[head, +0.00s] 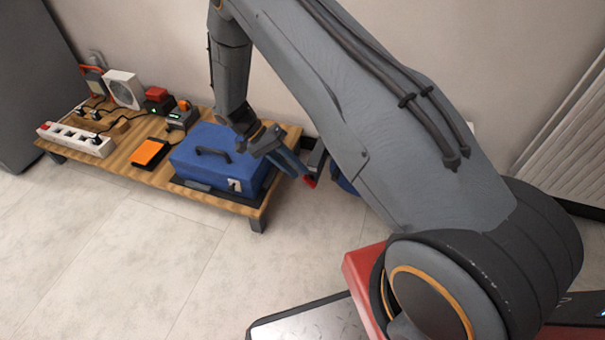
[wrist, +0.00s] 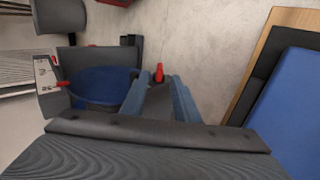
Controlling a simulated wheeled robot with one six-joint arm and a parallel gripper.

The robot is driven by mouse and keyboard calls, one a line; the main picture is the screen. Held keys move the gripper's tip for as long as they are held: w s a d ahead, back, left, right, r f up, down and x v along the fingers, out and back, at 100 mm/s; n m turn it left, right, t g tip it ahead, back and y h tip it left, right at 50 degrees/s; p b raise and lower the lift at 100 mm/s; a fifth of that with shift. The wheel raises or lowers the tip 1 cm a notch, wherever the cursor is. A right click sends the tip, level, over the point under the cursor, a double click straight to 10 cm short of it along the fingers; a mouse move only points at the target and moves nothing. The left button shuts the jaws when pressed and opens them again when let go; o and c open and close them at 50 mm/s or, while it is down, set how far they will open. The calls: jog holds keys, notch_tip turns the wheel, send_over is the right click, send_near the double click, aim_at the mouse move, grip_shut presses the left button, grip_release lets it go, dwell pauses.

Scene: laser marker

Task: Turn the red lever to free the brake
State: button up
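A small red lever (wrist: 159,72) stands up just beyond my gripper (wrist: 160,84) in the wrist view, in line with the gap between the two blue fingers. The fingers are apart, with a dark surface showing between them. In the head view the red lever (head: 310,182) shows just past the tips of my gripper (head: 301,168), beside a dark part mostly hidden by my arm. I cannot tell whether the fingers touch the lever.
A blue case (head: 215,158) lies on a low wooden table (head: 115,168) beside the gripper; its blue side also shows in the wrist view (wrist: 290,115). A grey panel with red parts (wrist: 50,75) stands at the wrist view's left. Open floor (head: 130,250) lies in front of the table.

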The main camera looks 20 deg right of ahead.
jog(key=shift+p+v, duration=0.3)
jog(key=shift+v, duration=1.3)
jog(key=shift+f, duration=0.1)
